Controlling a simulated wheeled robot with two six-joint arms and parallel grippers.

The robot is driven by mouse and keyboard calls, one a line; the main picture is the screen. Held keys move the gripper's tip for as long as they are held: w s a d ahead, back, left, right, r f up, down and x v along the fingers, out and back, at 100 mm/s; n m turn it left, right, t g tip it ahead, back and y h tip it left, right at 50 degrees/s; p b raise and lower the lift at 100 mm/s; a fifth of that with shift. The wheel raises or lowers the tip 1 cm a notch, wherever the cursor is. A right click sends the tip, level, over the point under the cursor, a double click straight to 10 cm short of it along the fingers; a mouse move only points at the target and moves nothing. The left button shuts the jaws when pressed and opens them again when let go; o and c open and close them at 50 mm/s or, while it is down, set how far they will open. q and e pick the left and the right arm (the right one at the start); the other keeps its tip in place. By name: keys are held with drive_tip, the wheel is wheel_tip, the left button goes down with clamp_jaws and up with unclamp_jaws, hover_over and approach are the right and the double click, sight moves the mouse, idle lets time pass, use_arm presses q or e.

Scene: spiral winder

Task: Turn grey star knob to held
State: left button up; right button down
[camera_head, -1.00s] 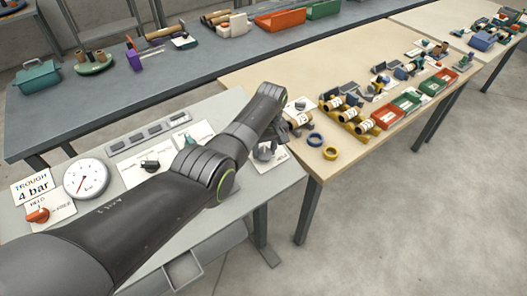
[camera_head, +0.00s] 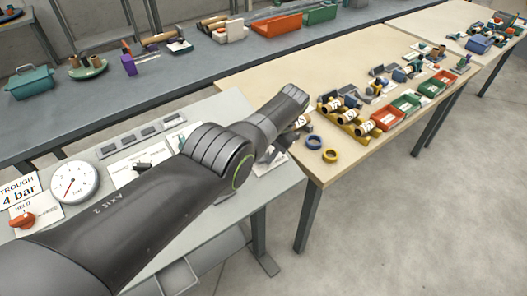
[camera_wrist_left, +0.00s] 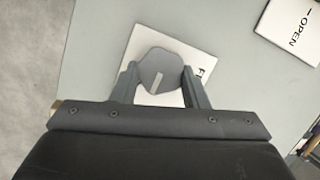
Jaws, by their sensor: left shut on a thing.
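The grey star knob (camera_wrist_left: 165,66) is in the left wrist view, on a white label plate (camera_wrist_left: 207,62) where only part of the lettering shows. A pale pointer line runs across its face, slightly tilted. My left gripper (camera_wrist_left: 160,72) is shut on the knob, one finger on each side. In the head view my left arm reaches across the grey table to its right end, where the arm hides most of the knob and its plate. My right gripper is not in view.
An orange knob (camera_head: 22,220), a round gauge (camera_head: 74,183) and a black knob (camera_head: 143,165) sit on the grey table (camera_head: 215,112). A plate marked OPEN (camera_wrist_left: 291,27) lies near the grey knob. The wooden table (camera_head: 265,85) holds blue and yellow rings, rolls and trays.

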use_arm(q)
drive_tip(key=m, duration=0.1)
drive_tip(key=m+p, duration=0.1)
drive_tip(key=shift+d+r+m+t+y, duration=0.15)
drive_tip(key=shift+m+t+y, duration=0.15)
drive_tip(key=shift+s+m+t+p, duration=0.1)
drive_tip(key=shift+m+t+p, duration=0.45)
drive_tip(key=shift+m, duration=0.95)
drive_tip(key=o, duration=1)
drive_tip(key=shift+f, duration=0.2)
drive_tip(key=shift+c, duration=0.2)
